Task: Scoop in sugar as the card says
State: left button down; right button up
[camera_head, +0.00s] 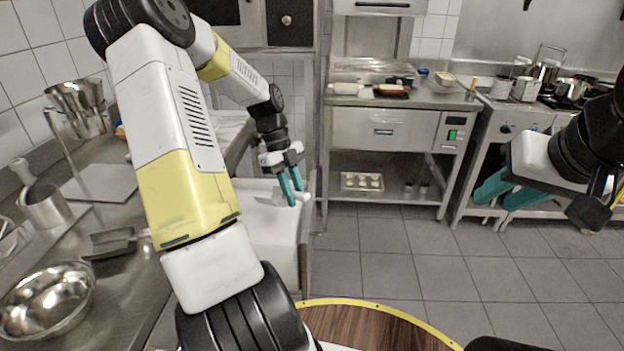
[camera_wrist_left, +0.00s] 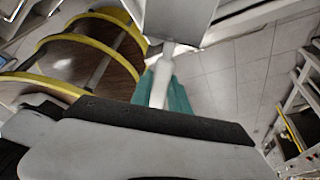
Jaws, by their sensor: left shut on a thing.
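My left gripper (camera_head: 290,187) is over a white bin-like unit (camera_head: 280,245) beside the left counter. Its teal fingers are shut on the pale handle (camera_wrist_left: 160,82) of a metal scoop (camera_wrist_left: 182,18), which shows at the top of the left wrist view. In the head view the scoop is small and hard to make out. A shiny metal bowl (camera_head: 45,300) sits on the left counter. My right gripper (camera_head: 507,192) is empty at the right, its teal fingers apart, in front of the far counters. I cannot make out sugar or a card.
The left counter also holds a dark metal pan-like piece (camera_head: 110,243), a metal cup (camera_head: 45,205) and a metal funnel-like vessel (camera_head: 80,105). Across the room, a steel counter (camera_head: 385,130) carries trays. The tiled floor (camera_head: 400,262) between is clear.

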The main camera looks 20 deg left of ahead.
pick_arm(q)
notch_tip(320, 180, down, 10)
jog(key=a, duration=0.1)
jog(key=shift+w+a, duration=0.3)
jog(key=shift+a, duration=0.05)
dwell(0.5)
jog(key=shift+s, duration=0.1)
dwell(0.5)
jog(key=shift+w, duration=0.2)
jog(key=shift+f, duration=0.2)
jog(key=shift+w+a, duration=0.1)
